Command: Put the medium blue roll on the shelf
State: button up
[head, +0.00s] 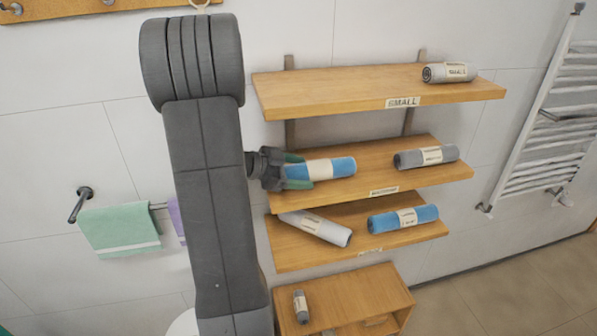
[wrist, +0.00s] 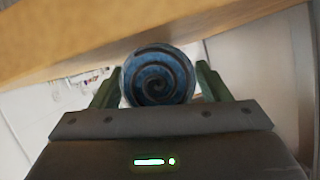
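The medium blue roll (head: 343,167), with a cream band, lies at the left end of the middle shelf (head: 436,176). It appears to rest on the board. My gripper (head: 303,171) is at the roll's left end, with its green fingers on either side. In the wrist view, the roll's blue spiral end (wrist: 158,78) sits between the fingertips (wrist: 160,68). Narrow gaps show beside the roll, so the gripper looks open around it. The middle shelf's label is too small to read surely.
A grey roll (head: 426,157) lies to the right on the middle shelf. The top shelf (head: 340,92), labelled SMALL, holds another grey roll (head: 449,72). The lower shelf (head: 290,259) holds a pale roll (head: 316,228) and a blue roll (head: 403,218). A towel radiator (head: 553,125) stands at right.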

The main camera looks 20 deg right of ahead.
jog(key=shift+r, duration=0.15)
jog(key=shift+a+r, duration=0.15)
jog(key=shift+a, duration=0.15)
jog(key=b+v, duration=0.1)
jog(key=v, duration=1)
jog(key=shift+a, duration=0.15)
